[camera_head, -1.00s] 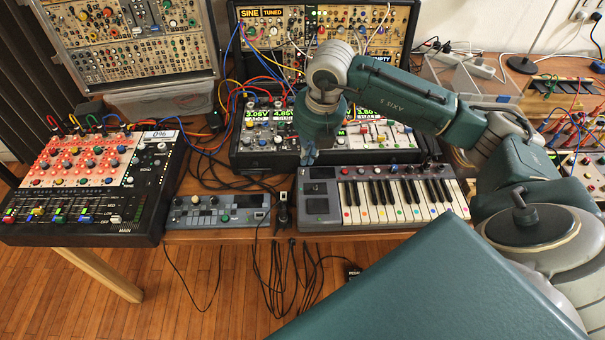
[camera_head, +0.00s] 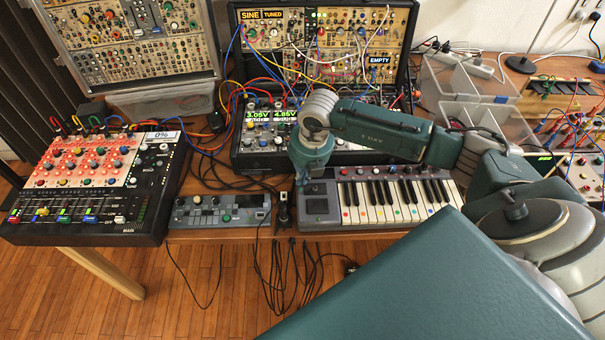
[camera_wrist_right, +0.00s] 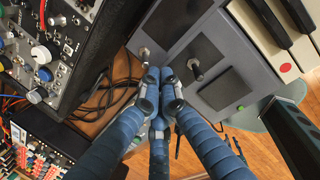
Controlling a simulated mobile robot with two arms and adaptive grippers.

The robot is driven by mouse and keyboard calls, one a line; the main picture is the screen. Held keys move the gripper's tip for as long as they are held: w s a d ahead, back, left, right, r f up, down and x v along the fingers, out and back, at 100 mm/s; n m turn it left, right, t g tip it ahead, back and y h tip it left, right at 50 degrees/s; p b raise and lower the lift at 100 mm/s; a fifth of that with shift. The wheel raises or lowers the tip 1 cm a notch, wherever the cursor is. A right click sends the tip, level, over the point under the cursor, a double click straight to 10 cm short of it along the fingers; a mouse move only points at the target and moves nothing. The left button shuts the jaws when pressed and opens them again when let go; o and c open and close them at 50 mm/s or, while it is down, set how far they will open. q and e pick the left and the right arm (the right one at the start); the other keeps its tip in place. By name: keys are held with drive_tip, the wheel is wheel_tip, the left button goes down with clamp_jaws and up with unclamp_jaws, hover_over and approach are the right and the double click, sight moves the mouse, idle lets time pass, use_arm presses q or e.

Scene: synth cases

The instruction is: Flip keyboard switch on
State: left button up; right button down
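The grey keyboard (camera_head: 333,222) lies at the table's front edge, with coloured dots on its white keys. My right gripper (camera_head: 302,183) points down over its back left corner in the head view and hides part of that corner. In the right wrist view the blue fingers of my right gripper (camera_wrist_right: 160,100) are drawn together with nothing seen between them. A small metal toggle switch (camera_wrist_right: 145,53) stands on the keyboard panel just beyond the fingertips. A dark stick (camera_wrist_right: 195,69) stands beside it in a black square. Contact with the switch cannot be told. My left gripper is out of view.
A small grey controller (camera_head: 220,210) lies left of the keyboard, and a mixer (camera_head: 90,190) further left. A synth case (camera_head: 265,160) stands close behind the keyboard. Black cables (camera_head: 285,265) hang over the front edge. Clear plastic bins (camera_head: 485,118) stand at the back right.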

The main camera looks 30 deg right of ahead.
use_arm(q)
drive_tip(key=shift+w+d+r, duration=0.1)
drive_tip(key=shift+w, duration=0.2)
use_arm(e)
drive_tip(key=shift+w+d+r+g+y, duration=0.15)
drive_tip(key=shift+w+r+g+y, duration=0.2)
drive_tip(key=shift+g, duration=0.35)
